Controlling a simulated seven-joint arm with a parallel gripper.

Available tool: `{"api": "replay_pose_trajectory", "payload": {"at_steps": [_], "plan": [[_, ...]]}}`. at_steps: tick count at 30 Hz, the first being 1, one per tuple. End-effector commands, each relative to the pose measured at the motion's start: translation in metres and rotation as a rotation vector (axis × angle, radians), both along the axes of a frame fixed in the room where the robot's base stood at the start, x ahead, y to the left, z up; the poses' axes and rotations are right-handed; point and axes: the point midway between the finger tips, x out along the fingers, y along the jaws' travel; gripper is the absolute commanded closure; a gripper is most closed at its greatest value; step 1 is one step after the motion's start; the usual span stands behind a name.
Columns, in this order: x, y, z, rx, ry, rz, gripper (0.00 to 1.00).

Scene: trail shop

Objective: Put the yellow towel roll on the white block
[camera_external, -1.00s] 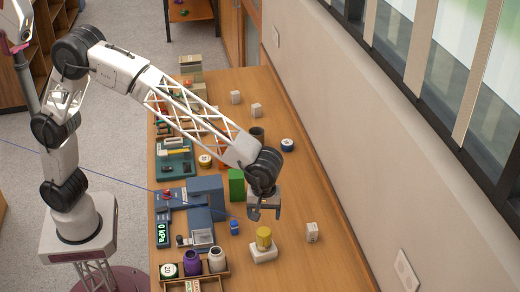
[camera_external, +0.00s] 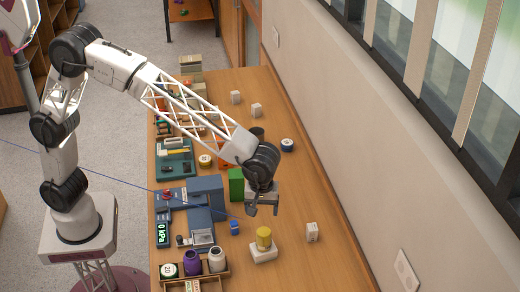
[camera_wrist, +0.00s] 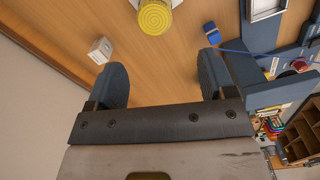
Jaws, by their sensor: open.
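The yellow towel roll (camera_external: 264,236) stands upright on top of the white block (camera_external: 263,254) near the front of the table. In the wrist view the spiral end of the yellow roll (camera_wrist: 155,17) shows at the top edge, with a bit of the white block (camera_wrist: 126,4) behind it. My gripper (camera_external: 262,211) hangs above the table, behind and apart from the roll. In the wrist view my gripper (camera_wrist: 162,85) has its two fingers wide apart with nothing between them.
A small white box (camera_external: 312,232) stands right of the block. A blue item (camera_external: 235,228) lies to the left, and a green box (camera_external: 236,185) stands behind it. A wooden tray with jars (camera_external: 222,268) is at front left. The right side of the table is mostly clear.

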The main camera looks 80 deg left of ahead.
Motion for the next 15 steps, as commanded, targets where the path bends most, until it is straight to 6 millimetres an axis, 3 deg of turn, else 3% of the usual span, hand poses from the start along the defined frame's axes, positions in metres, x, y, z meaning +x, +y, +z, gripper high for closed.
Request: {"api": "replay_pose_trajectory", "payload": {"at_steps": [5, 15], "plan": [[-0.014, 0.031, 0.018, -0.005, -0.012, -0.063, 0.23], [-0.064, 0.120, 0.061, -0.014, -0.050, -0.272, 0.23]]}}
